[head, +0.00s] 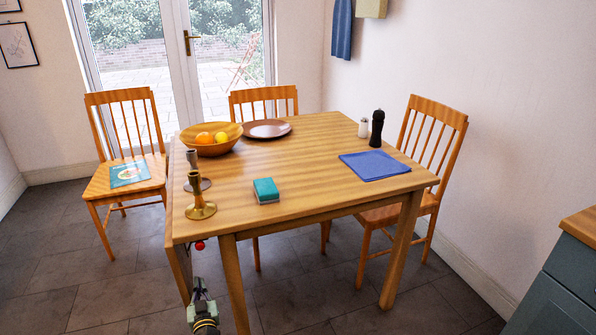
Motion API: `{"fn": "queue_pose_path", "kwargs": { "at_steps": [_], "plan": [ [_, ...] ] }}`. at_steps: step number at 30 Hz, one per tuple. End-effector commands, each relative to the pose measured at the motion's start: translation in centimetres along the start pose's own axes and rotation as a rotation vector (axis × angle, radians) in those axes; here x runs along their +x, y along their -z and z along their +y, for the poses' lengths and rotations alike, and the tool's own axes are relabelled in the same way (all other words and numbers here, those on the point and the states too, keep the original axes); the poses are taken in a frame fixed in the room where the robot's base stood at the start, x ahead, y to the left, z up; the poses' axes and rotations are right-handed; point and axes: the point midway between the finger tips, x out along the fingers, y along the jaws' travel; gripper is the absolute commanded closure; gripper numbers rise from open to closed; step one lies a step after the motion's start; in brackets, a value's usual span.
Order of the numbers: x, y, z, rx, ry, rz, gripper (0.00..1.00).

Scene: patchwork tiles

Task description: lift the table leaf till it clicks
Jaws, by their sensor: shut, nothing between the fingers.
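The wooden table (310,176) stands in the middle of the head view. Its leaf (178,262) hangs down at the table's left side, seen nearly edge-on. A small red knob (199,245) shows under the table's near left corner, by the leaf. My gripper (197,284) is at the bottom of the view, below the red knob and just right of the leaf's lower part. It is shut and empty, and appears apart from the leaf, though depth is hard to judge. The leaf's outer face is mostly hidden.
A fruit bowl (211,147), plate (266,128) and blue cloth (374,165) also lie on top. A chair (124,178) stands left; floor between is clear.

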Motion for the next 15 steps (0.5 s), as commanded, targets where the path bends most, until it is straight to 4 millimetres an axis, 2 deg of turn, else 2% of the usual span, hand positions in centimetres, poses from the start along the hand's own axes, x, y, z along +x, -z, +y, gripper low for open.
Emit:
{"fn": "queue_pose_path", "kwargs": {
  "at_steps": [15],
  "plan": [
    [0.02, 0.05, -0.62, 0.0, 0.0, 0.0, 1.0]
  ]
}}
